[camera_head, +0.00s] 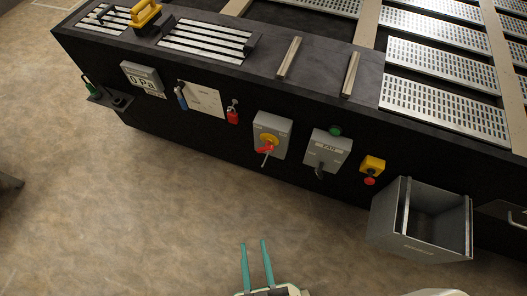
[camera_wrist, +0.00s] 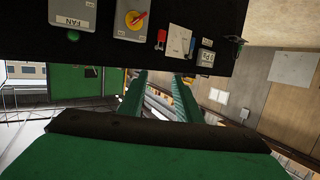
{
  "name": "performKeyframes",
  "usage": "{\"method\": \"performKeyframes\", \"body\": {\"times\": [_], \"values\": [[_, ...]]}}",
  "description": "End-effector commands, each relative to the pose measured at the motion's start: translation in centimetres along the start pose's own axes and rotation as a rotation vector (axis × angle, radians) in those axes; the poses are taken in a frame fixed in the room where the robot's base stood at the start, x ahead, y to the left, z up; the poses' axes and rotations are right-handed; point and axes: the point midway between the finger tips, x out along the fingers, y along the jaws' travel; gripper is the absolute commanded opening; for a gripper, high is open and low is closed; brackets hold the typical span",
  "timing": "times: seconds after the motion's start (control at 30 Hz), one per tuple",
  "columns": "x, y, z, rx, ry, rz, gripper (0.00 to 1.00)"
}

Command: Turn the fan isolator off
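A grey box with a round yellow plate and red rotary handle (camera_head: 267,147) is on the dark front panel of the bench. It also shows, inverted, in the wrist view (camera_wrist: 136,20). Right of it in the head view is a grey box labelled FAN (camera_head: 328,147), with a dark handle at its lower edge and a green lamp (camera_head: 335,130) above. The FAN box shows upside down in the wrist view (camera_wrist: 72,13). My gripper (camera_head: 254,242) is open and empty, below and apart from both boxes. Its green fingers also show in the wrist view (camera_wrist: 160,76).
A red padlock (camera_head: 232,115), a sheet (camera_head: 203,99) and a gauge box (camera_head: 141,77) are left on the panel. A yellow box with red button (camera_head: 371,168) and a protruding open grey bin (camera_head: 395,222) are right. The floor before the panel is clear.

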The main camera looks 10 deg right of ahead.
Motion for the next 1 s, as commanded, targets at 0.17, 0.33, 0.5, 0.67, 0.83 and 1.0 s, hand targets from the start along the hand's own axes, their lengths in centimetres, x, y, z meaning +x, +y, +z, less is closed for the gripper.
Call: {"method": "performKeyframes", "body": {"times": [0.17,0.33,0.5,0.67,0.83,1.0], "values": [[2.4,-0.1,1.9,0.079,0.001,0.016,0.31],[7.1,0.0,5.0,0.228,-0.003,0.048,0.31],[12.5,0.5,7.5,0.381,-0.002,0.083,0.31],[18.0,1.5,9.1,0.517,0.005,0.121,0.31],[24.1,3.4,9.8,0.657,0.021,0.167,0.31],[29.6,5.7,9.7,0.78,0.043,0.213,0.31]]}}
